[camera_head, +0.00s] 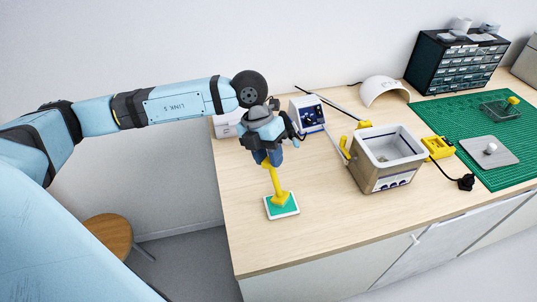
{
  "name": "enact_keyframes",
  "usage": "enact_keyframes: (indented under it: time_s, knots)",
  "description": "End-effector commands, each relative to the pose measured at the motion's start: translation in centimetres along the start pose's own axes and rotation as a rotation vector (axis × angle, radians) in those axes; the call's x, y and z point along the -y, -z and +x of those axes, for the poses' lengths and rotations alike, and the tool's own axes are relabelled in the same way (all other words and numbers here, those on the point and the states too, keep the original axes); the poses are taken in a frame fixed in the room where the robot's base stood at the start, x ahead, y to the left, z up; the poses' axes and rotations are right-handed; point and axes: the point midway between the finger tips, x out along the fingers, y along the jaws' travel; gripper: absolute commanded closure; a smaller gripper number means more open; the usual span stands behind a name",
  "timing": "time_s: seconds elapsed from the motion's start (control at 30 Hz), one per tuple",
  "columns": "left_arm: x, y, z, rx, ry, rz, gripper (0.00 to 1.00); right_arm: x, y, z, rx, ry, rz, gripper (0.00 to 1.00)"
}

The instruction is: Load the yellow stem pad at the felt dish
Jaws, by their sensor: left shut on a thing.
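My left gripper (270,160) points down over the front left part of the bench and is shut on the yellow stem pad (272,180). The yellow stem hangs below the fingers, leaning slightly, with its wider lower end over the dish. The felt dish (270,212) is a small white square tray with a green felt surface, lying flat on the bench. The pad's lower end overlaps the green felt in this view; whether it touches cannot be told. The gripper hides the stem's top. My right gripper is not in view.
A steel bath (378,181) with yellow arms stands right of the dish, beside a yellow holder (439,147) and a black plug (466,182). A blue-fronted unit (308,115) stands behind. A green mat (450,112) lies right. The bench front (290,245) is clear.

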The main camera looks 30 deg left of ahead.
Motion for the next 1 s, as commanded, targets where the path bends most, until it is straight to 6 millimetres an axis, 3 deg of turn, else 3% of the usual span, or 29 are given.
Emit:
enact_keyframes:
  time_s: [0.73,1.0]
  knots:
    - [2.1,0.5,-5.9,0.004,0.002,0.001,0.90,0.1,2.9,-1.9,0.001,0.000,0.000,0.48]
    - [2.3,0.6,-6.5,0.003,0.001,0.001,0.90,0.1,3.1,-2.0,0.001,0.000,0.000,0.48]
